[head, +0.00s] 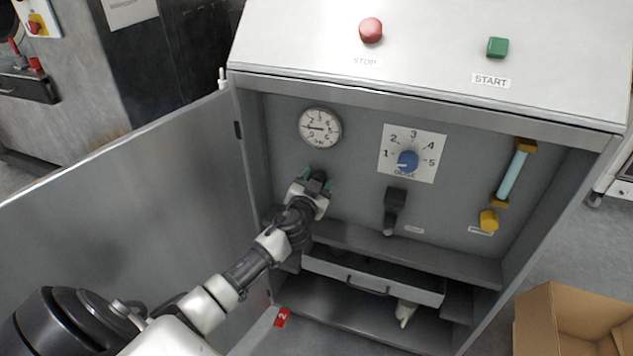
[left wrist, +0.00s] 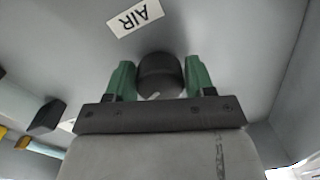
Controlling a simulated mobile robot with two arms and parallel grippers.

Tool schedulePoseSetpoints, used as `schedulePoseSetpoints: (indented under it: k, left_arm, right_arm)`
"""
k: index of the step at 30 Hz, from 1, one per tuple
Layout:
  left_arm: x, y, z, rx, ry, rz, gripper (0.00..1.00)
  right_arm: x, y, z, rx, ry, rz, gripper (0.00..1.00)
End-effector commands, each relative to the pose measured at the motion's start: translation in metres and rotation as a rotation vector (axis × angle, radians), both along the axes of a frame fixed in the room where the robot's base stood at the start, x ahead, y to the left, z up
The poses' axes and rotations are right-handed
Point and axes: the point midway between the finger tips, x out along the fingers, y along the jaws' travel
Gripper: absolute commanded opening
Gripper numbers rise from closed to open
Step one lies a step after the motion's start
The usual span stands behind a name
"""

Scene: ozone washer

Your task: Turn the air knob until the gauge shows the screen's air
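The air knob (left wrist: 160,75) is black and round, under an AIR label (left wrist: 135,17) in the left wrist view. My left gripper (left wrist: 160,82) has its green fingers on both sides of the knob, apparently touching it. In the head view, my left gripper (head: 318,182) is at the panel just below the round gauge (head: 320,127). The gauge's needle points roughly left, but the exact reading is too small to tell. The screen with the air value is not in view. My right gripper is not in view.
Right of the gauge are a blue dose knob (head: 408,160), a black lever (head: 394,208) and a yellow-ended tube (head: 514,172). A drawer (head: 372,279) is partly open below. The cabinet door (head: 130,200) stands open at left. A cardboard box (head: 570,322) is at lower right.

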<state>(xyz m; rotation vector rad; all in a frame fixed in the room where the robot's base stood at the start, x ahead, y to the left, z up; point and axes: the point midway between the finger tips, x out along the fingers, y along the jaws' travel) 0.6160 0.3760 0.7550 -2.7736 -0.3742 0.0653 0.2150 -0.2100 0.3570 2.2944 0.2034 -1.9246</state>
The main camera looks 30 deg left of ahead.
Motion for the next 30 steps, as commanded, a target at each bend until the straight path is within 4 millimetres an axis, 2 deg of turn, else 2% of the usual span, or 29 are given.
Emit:
schedulePoseSetpoints:
  k: [1, 5, 6, 17, 30]
  left_arm:
    - [0.000, 0.000, 0.000, 0.000, 0.000, 0.000, 0.46]
    - [0.000, 0.000, 0.000, 0.000, 0.000, 0.000, 0.26]
    - [0.000, 0.000, 0.000, 0.000, 0.000, 0.000, 0.25]
    - [0.000, 0.000, -0.001, 0.075, 0.018, 0.000, 0.25]
    - [0.000, 0.000, -0.001, 0.429, 0.103, 0.001, 0.25]
  right_arm:
    - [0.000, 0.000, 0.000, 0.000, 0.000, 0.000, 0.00]
    - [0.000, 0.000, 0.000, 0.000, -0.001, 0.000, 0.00]
    - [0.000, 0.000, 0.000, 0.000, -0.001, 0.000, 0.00]
    - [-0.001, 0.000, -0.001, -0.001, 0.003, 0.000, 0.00]
    - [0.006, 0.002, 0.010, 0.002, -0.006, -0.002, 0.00]
